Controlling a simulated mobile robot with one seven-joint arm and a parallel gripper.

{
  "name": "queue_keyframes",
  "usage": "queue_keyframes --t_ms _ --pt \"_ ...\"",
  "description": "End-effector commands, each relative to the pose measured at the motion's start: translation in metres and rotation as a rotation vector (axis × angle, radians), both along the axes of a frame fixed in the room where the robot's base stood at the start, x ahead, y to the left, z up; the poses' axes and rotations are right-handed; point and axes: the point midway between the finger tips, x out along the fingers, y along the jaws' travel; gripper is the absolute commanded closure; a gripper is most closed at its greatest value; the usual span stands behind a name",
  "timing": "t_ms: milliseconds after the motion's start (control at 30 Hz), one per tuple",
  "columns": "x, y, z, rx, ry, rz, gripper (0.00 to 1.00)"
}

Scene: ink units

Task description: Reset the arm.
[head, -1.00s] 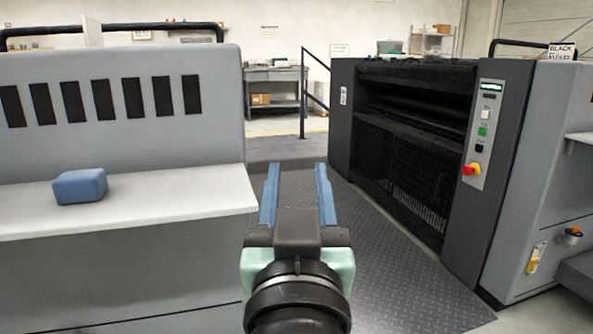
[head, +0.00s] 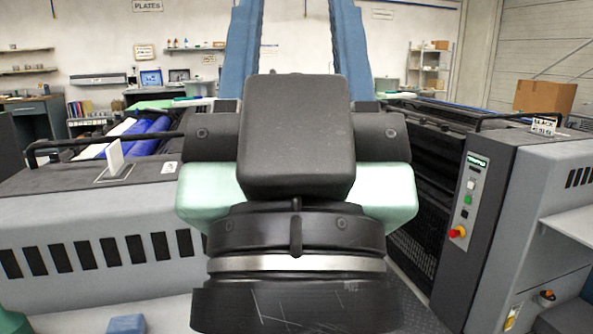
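My gripper (head: 298,8) fills the middle of the head view, close to the camera, pointing up and away. Its two blue fingers stand well apart and run off the top edge, so their tips are cut off. Nothing shows between the visible parts of the fingers. My gripper's dark body hides the middle of the scene behind it.
A grey ink unit with dark slots (head: 95,248) stands at left, with blue rollers (head: 140,135) on top. A blue block (head: 127,325) shows at the bottom left. Another unit with a control panel (head: 468,200) stands at right, a cardboard box (head: 545,97) above it.

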Motion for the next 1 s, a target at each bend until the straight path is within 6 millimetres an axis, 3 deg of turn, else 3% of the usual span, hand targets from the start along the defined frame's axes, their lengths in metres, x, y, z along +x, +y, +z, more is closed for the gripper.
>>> queue_keyframes --t_ms 33,600,800,1000 --pt "0.000 0.000 0.033 0.000 0.001 0.000 0.53" --pt "0.000 0.001 0.199 0.000 0.002 0.001 0.53" --pt "0.000 0.001 0.228 0.000 0.002 0.001 0.53" --pt "0.000 0.001 0.231 0.000 0.002 0.001 0.53"
